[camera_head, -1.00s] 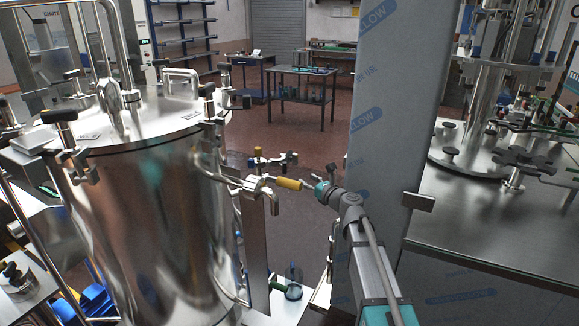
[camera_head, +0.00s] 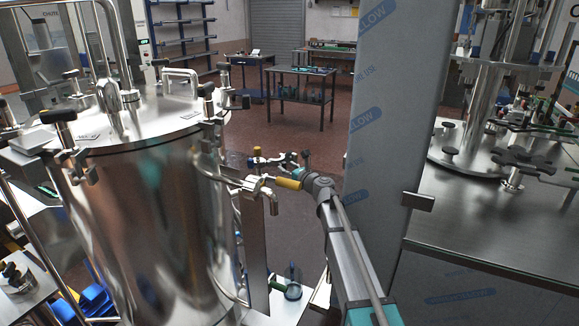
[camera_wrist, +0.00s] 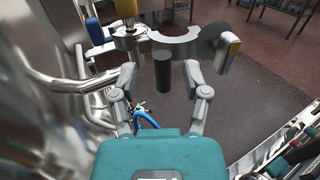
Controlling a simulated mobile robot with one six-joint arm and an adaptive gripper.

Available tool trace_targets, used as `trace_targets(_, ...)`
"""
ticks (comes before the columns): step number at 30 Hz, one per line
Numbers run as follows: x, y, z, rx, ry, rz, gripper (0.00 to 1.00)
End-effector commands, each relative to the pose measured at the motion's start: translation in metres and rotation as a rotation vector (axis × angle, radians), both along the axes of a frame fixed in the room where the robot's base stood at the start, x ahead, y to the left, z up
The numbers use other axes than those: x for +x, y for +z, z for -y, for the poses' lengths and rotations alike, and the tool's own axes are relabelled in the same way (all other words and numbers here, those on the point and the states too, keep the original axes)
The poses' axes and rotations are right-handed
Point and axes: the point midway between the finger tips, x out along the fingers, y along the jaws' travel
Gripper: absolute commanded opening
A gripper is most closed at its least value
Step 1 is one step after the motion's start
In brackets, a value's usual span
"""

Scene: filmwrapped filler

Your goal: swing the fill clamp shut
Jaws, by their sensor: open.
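In the wrist view the fill clamp (camera_wrist: 176,38) is a silver open half-ring. A dark grey arm with a yellow-marked end stands out to its right, and a dark cylinder (camera_wrist: 163,72) shows just below it. In the head view the clamp (camera_head: 285,160) is small, near the tank's outlet. My gripper (camera_wrist: 161,74) is open, with one finger on each side of the dark cylinder; contact is not clear. In the head view my gripper (camera_head: 304,160) is at the clamp, partly hidden by my own arm.
A steel tank (camera_head: 160,215) stands at left with an outlet valve (camera_head: 258,184) and yellow handle (camera_head: 289,183) close to my arm. A film-wrapped column (camera_head: 380,110) rises just right of my arm. A steel worktop (camera_head: 490,230) lies farther right.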

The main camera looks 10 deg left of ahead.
Motion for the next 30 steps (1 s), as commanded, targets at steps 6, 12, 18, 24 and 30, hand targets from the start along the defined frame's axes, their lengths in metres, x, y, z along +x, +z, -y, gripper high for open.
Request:
trace_targets(6,0.015,0.0,-0.014,0.0,-0.001,0.0,0.6)
trace_targets(12,0.018,0.0,-0.017,0.0,0.0,0.0,0.6)
trace_targets(18,0.017,0.0,-0.017,0.0,0.0,0.0,0.6)
trace_targets(24,0.017,0.0,-0.018,0.0,0.001,0.0,0.28)
trace_targets(30,0.017,0.0,-0.018,0.0,0.002,0.0,0.0)
